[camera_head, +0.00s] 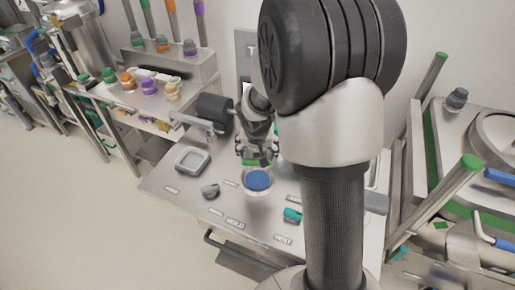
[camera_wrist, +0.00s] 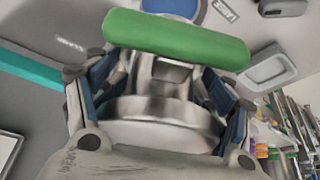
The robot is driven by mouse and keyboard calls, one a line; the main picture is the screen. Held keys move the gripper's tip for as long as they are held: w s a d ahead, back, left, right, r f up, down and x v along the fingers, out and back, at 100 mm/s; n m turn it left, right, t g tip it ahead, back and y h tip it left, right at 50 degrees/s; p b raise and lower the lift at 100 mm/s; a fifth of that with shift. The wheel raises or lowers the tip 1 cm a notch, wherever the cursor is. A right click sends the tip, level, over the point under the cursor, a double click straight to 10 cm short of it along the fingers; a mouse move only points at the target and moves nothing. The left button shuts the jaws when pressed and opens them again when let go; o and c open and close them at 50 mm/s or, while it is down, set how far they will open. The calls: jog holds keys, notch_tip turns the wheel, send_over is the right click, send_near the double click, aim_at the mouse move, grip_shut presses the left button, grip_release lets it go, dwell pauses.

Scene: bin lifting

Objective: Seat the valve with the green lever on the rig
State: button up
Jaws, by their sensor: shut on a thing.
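The valve (camera_wrist: 158,122) has a round silver body and a thick green lever (camera_wrist: 176,37) across it. My gripper (camera_wrist: 158,100) is shut on the valve body, with a finger on each side. In the head view my gripper (camera_head: 257,152) is over the metal rig top (camera_head: 185,205), with the green lever (camera_head: 255,162) just below its fingers. A blue round disc (camera_head: 257,180) in a pale ring lies just in front of the valve in that view. It also shows at the top edge of the wrist view (camera_wrist: 187,9). I cannot tell whether the valve touches the rig.
Labels mark the top; bare metal lies between.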

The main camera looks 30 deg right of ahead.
jog(key=shift+w+f+b, duration=0.1)
jog(key=shift+f+b, duration=1.35)
jog(key=shift+f, duration=0.5)
jog(key=shift+f+b, duration=0.95)
jog(key=shift+b, duration=0.05)
jog(key=shift+f+b, duration=1.05)
jog(key=shift+b, duration=0.4)
jog(key=shift+f+b, duration=0.45)
jog(key=shift+f, duration=0.85)
jog(key=o, duration=2)
jog(key=shift+s+f, duration=0.15)
jog(key=shift+s, duration=0.05)
